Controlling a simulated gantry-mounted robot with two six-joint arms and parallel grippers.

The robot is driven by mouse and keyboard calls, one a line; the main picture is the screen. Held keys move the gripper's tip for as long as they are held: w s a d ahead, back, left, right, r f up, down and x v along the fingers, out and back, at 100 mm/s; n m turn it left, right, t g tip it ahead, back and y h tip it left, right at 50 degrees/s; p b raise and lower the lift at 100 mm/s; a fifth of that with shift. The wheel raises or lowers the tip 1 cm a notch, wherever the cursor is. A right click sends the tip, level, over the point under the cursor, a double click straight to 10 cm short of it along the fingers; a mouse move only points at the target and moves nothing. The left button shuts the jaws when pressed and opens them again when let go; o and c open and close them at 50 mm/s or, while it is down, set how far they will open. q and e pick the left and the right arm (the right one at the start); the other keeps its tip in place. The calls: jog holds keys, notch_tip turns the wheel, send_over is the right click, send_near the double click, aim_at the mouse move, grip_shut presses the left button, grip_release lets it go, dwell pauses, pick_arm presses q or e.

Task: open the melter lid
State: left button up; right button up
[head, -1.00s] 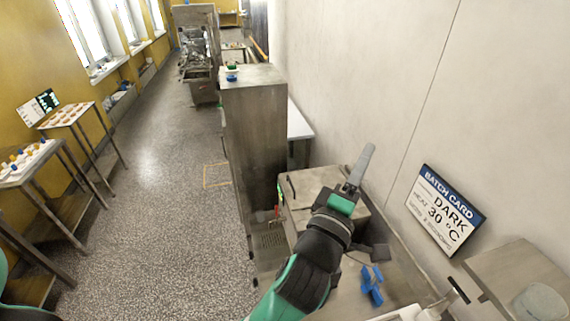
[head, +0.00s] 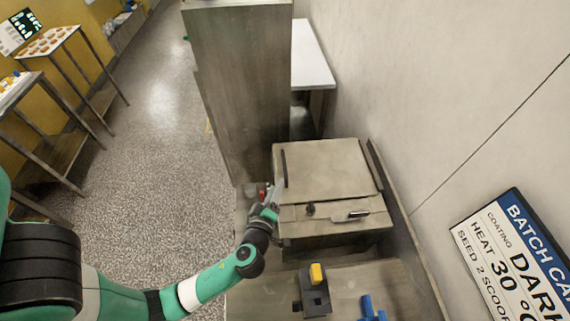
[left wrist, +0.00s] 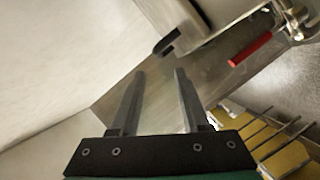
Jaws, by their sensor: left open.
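The melter is a low steel box with a flat lid (head: 325,165). The lid lies flat and closed on top. A dark bar handle (head: 284,168) runs along its left edge. My left gripper (head: 275,192) is open and empty, beside the melter's left edge near the handle's near end. In the left wrist view my two open fingers (left wrist: 159,72) have nothing between them. A dark bar end that looks like the handle (left wrist: 167,42) is beyond their tips, apart from them. My right gripper is not in view.
A red lever (left wrist: 250,48) is close to the left gripper; a small red part (head: 262,192) shows there in the head view. A tall steel cabinet (head: 240,80) stands behind the melter. A black block with a yellow top (head: 315,290) and a blue object (head: 370,308) lie in front.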

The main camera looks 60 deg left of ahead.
aim_at(285, 163)
pick_arm(q)
jog(key=x, duration=1.1)
jog(key=shift+w+a+p, duration=0.3)
jog(key=shift+p, duration=0.1)
jog(key=shift+c, duration=0.2)
grip_shut()
dwell(0.6)
